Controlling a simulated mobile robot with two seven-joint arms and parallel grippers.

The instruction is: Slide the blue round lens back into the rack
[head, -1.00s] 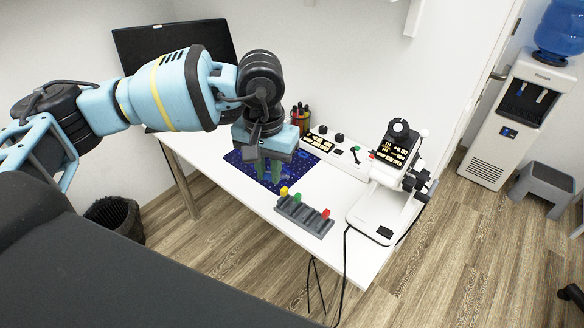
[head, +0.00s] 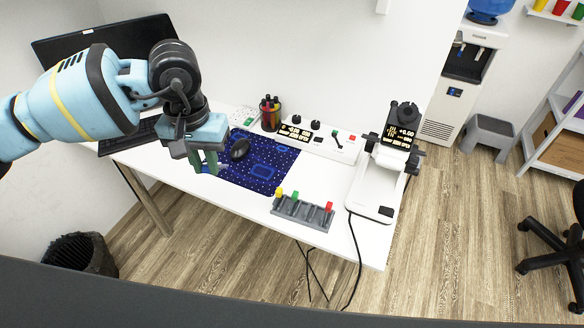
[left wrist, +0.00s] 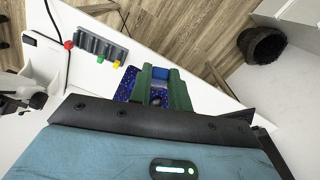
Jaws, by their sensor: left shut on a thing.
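My left gripper (head: 205,167) hangs over the left edge of the patterned mat, left of the rack and apart from it. In the left wrist view its two green fingers are shut on the blue lens (left wrist: 160,72), which shows as a blue piece between them. Its round shape is mostly hidden by the fingers. The grey rack (head: 303,213) lies near the table's front edge, with yellow, green and red pieces standing in it. It also shows at the upper left of the left wrist view (left wrist: 95,46). My right gripper is not in view.
The dark blue mat (head: 262,172) lies on the white table (head: 325,180), with a black mouse (head: 240,149) on it. A white instrument (head: 378,185) stands right of the rack. Table between mat and instrument is clear.

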